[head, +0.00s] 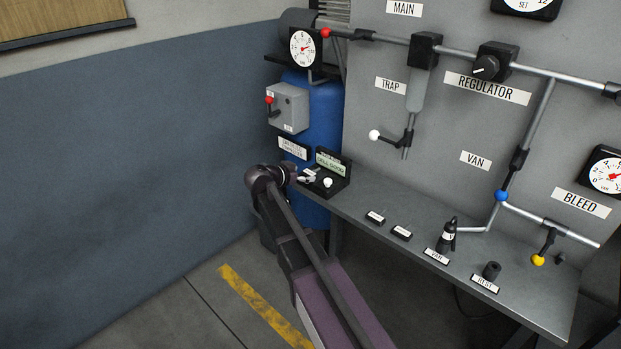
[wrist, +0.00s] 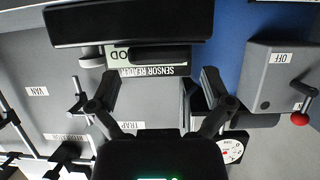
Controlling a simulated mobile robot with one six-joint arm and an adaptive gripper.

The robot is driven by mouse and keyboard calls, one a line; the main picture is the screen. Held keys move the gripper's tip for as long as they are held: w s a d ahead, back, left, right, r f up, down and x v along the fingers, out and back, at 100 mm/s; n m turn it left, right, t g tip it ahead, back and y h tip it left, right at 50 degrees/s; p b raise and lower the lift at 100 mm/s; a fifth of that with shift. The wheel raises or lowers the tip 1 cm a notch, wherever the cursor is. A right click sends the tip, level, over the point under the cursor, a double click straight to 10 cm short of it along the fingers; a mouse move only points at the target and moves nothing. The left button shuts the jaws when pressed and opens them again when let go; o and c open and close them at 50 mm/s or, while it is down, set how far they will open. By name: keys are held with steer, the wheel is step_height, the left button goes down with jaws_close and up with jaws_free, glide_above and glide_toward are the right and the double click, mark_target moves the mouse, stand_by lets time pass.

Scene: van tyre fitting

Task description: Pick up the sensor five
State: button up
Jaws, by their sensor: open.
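My gripper (wrist: 158,82) is open, its two fingers spread on either side of the sensor reader (wrist: 150,70) in the wrist view, which is upside down. In the head view my gripper (head: 291,173) is at the left end of the bench, beside the reader (head: 327,180). The reader has a lit display ending in "GOOD" and a pale round knob. A dark bar (wrist: 160,55) crosses the display in the wrist view; I cannot tell whether it is a sensor. No label reading sensor five is legible.
The grey bench (head: 410,205) holds two small labelled blocks (head: 375,217) (head: 401,232), a black fitting (head: 448,236) at VAN and a dark socket (head: 491,271) at REST. A blue tank (head: 322,110) and grey switch box (head: 288,107) stand behind. Pipes and valves line the panel.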

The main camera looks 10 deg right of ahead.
mark_target(307, 174)
steer(key=shift+x, duration=1)
steer(key=c, duration=0.9)
steer(key=shift+o, duration=0.2)
steer(key=shift+r, duration=0.2)
step_height(307, 174, up, 3)
steer(key=p, duration=0.3)
steer(key=s+a+p, duration=0.1)
steer(key=s+a, duration=0.1)
steer(key=s, duration=0.5)
steer(key=s+a+r, duration=0.1)
steer(key=s, duration=0.7)
steer(key=shift+s+a+r+p, duration=0.3)
steer(key=shift+a+p, duration=0.05)
steer(key=shift+a, duration=0.05)
